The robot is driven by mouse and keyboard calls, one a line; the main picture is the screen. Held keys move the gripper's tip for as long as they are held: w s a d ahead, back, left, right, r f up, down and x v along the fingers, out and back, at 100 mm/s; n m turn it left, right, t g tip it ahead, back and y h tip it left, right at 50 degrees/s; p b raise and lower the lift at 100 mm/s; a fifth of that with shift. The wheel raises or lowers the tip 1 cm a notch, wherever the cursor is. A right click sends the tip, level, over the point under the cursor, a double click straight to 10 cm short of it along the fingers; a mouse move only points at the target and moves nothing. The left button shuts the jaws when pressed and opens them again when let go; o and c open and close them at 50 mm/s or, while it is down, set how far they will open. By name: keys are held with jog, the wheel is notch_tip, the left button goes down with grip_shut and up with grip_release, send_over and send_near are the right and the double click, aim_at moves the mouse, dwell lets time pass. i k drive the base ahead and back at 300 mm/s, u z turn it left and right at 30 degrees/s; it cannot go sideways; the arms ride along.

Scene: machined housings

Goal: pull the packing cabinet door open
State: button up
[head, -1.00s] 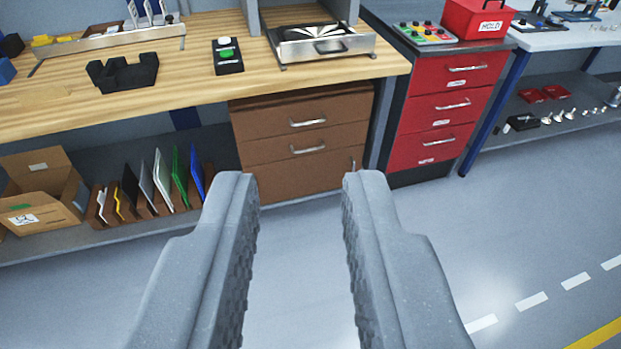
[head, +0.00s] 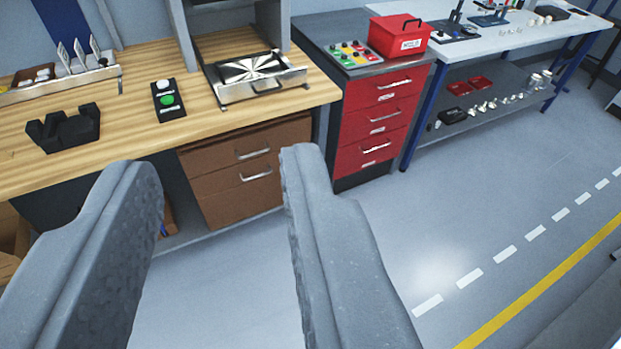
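The brown wooden cabinet (head: 210,164) stands under the wooden workbench, ahead of my gripper. Two drawer fronts with horizontal metal handles show on it. Below them is a plain brown panel, the cabinet door (head: 238,204), which looks closed. Its handle is not visible now; the right finger covers the panel's right side. My gripper (head: 220,163) is open and empty, its two fingers wide apart. The fingers overlap the cabinet in the picture but appear to be short of it, over the floor.
The workbench (head: 80,167) carries a black block, a two-button box and a metal tray unit. A red drawer cabinet (head: 362,150) stands right of the brown one. Farther right is a white-topped table (head: 480,52). The grey floor (head: 440,220) in front is clear.

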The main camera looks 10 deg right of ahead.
aim_at(219, 210)
jog(key=z, duration=0.5)
jog(key=i, duration=1.95)
jog(key=z, duration=0.05)
